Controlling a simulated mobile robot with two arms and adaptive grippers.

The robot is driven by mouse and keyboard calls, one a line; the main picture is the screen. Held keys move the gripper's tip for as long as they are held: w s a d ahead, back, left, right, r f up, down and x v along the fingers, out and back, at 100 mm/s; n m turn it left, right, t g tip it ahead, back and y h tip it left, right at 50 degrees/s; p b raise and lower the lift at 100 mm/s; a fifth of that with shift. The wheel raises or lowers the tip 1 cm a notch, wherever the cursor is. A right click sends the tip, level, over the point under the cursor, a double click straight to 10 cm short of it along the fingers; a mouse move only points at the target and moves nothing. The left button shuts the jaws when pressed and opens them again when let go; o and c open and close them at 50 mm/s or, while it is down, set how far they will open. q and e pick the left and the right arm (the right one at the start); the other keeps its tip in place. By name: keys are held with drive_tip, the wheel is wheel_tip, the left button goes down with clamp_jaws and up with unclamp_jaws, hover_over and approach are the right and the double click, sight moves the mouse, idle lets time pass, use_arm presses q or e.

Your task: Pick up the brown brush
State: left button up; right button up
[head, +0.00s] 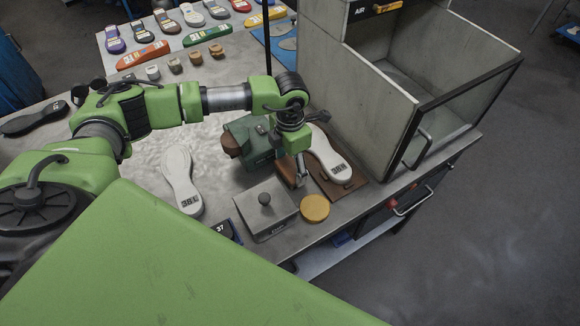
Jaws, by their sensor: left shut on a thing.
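My left gripper (301,178) reaches down from the green arm over the workbench, beside a brown mat (352,190). It is shut on a brown piece (284,172), which I take to be the brown brush. The fingers hide much of it, and its bristles cannot be made out. I cannot tell whether it still touches the bench. My right gripper is not in view.
A white sole (334,158) lies on the mat; another (180,178) lies left. A green vise-like block (257,143), a grey lidded box (266,212) and a yellow disc (315,208) crowd the gripper. A grey booth (365,95) stands right. Several coloured soles lie behind.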

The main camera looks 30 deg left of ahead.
use_arm(q)
drive_tip(key=shift+r, duration=0.35)
drive_tip(key=s+d+r+b, duration=0.1)
drive_tip(key=r, duration=0.1)
drive_tip(key=s+d+r+b, duration=0.1)
drive_tip(key=r, duration=0.2)
drive_tip(key=s+d+r+b, duration=0.1)
drive_tip(key=s+r, duration=0.1)
drive_tip(key=shift+r, duration=0.35)
drive_tip(key=s+d+r+b, duration=0.3)
drive_tip(key=s+d+r, duration=0.1)
drive_tip(key=s, duration=0.3)
drive_tip(key=shift+d+r, duration=0.15)
drive_tip(key=shift+d, duration=0.65)
